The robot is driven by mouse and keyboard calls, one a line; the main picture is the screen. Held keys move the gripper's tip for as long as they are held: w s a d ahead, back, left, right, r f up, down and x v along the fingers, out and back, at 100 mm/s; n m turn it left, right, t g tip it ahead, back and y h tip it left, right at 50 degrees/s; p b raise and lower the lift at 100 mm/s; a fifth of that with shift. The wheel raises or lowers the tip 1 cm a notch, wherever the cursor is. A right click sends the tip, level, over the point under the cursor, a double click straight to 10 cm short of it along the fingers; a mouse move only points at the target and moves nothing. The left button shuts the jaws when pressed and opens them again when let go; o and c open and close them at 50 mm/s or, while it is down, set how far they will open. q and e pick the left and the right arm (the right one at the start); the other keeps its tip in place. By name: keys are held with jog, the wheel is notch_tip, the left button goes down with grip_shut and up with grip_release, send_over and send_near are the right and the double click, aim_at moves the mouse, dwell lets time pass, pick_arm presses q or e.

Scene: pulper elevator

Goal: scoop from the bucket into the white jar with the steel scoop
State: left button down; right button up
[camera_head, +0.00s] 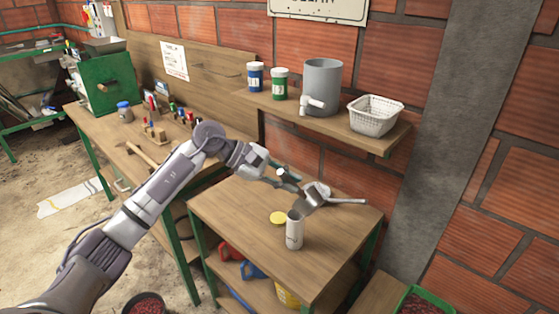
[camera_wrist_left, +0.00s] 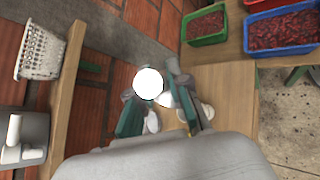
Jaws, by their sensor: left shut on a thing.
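My left gripper (camera_head: 298,184) reaches in above the front table, shut on the steel scoop (camera_head: 313,197). The scoop's grey bowl is tilted, with its lower edge at the mouth of the white jar (camera_head: 294,234). Its contents cannot be made out. The jar stands upright, lid off. In the left wrist view, my left gripper's green fingers (camera_wrist_left: 160,98) flank a bright white disc (camera_wrist_left: 148,82) I cannot identify. A dark bucket with red contents (camera_head: 147,304) is cut off at the bottom edge; I cannot tell whether it is the task's bucket. My right gripper is not in view.
A yellow lid (camera_head: 278,217) lies beside the jar on the table (camera_head: 235,210). The wall shelf holds a grey tank (camera_head: 323,88) with a tap and a white basket (camera_head: 376,115). A green crate of red fruit (camera_wrist_left: 206,24) stands on the right. The table's front left is clear.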

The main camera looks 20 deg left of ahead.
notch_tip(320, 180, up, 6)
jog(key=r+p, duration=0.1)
jog(key=p, duration=0.4)
pick_arm(q)
jog(key=s+d+f+m+t+y+b, duration=0.3)
jog(key=s+d+f+m+y+b, duration=0.1)
jog(key=d+f+y+b, duration=0.4)
jog(key=d+y+b, duration=0.1)
jog(key=d+y, duration=0.1)
jog(key=y, duration=0.1)
jog(key=shift+f+b, duration=0.35)
jog(key=shift+b, duration=0.05)
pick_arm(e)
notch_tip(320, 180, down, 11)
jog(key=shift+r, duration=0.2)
pick_arm(q)
jog(key=shift+w+d, duration=0.1)
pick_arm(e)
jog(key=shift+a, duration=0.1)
